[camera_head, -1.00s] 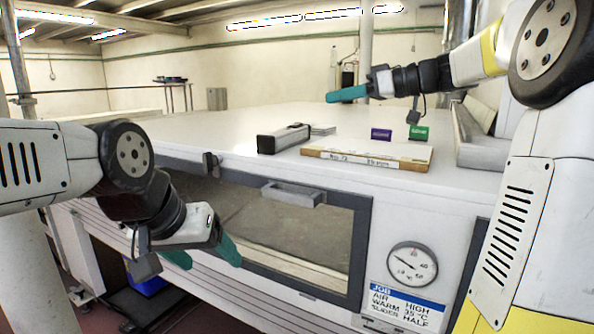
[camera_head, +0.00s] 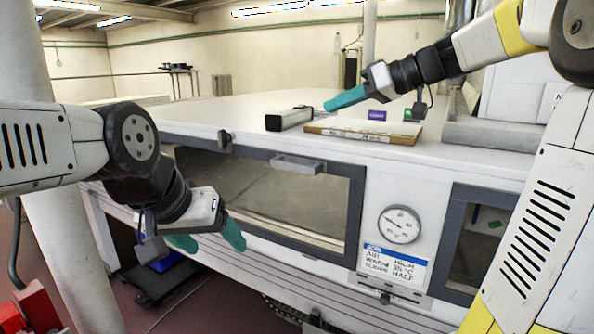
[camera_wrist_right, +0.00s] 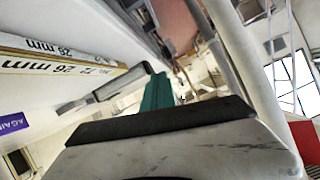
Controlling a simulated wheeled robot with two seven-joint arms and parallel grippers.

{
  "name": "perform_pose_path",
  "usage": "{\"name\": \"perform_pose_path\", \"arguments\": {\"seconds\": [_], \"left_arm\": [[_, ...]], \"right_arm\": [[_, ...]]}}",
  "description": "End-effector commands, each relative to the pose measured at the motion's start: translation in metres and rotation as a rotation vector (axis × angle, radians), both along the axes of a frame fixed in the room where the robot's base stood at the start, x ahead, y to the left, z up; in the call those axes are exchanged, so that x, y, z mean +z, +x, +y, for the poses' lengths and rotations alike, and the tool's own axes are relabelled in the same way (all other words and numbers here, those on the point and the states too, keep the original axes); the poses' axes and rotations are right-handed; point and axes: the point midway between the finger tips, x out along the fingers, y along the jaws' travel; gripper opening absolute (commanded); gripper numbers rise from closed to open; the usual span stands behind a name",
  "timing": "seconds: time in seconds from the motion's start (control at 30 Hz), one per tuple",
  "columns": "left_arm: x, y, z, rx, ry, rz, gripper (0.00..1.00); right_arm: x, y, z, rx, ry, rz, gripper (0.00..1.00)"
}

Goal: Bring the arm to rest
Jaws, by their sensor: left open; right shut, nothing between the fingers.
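My right gripper (camera_head: 345,98) is shut and empty. Its teal fingers are together above the top of the white curing tunnel (camera_head: 240,113), near a dark-ended box and a flat board. In the right wrist view its fingers (camera_wrist_right: 157,92) show closed together. My left gripper (camera_head: 208,240) is open and empty. It hangs low in front of the tunnel's left window, with its teal fingers apart and pointing down.
On the tunnel top are a dark-ended box (camera_head: 289,118), a wooden board (camera_head: 365,132) marked 26 mm, a purple block (camera_head: 377,115) and a green block (camera_head: 411,114). The front has a door handle (camera_head: 298,166), a dial (camera_head: 399,224) and a job card (camera_head: 394,264).

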Motion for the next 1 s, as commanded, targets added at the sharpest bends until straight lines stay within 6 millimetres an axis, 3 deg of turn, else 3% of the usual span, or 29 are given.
{"name": "perform_pose_path", "arguments": {"seconds": [0.33,0.5,0.6,0.8,1.0], "left_arm": [[0.0,0.0,0.0,0.0,0.0,0.0,0.72],[0.0,0.0,0.0,0.0,0.0,0.0,0.72],[0.0,0.0,0.0,0.0,0.0,0.0,0.72],[0.0,0.0,0.0,0.0,0.0,0.0,0.72],[0.0,0.0,0.0,0.0,0.0,0.0,0.72]], "right_arm": [[-0.079,-0.092,0.003,-0.22,-0.195,0.305,0.0],[-0.14,-0.161,-0.02,-0.455,-0.32,0.424,0.0],[-0.17,-0.189,-0.036,-0.583,-0.358,0.442,0.0],[-0.197,-0.212,-0.054,-0.712,-0.374,0.433,0.0],[-0.2,-0.213,-0.056,-0.727,-0.375,0.434,0.0]]}}
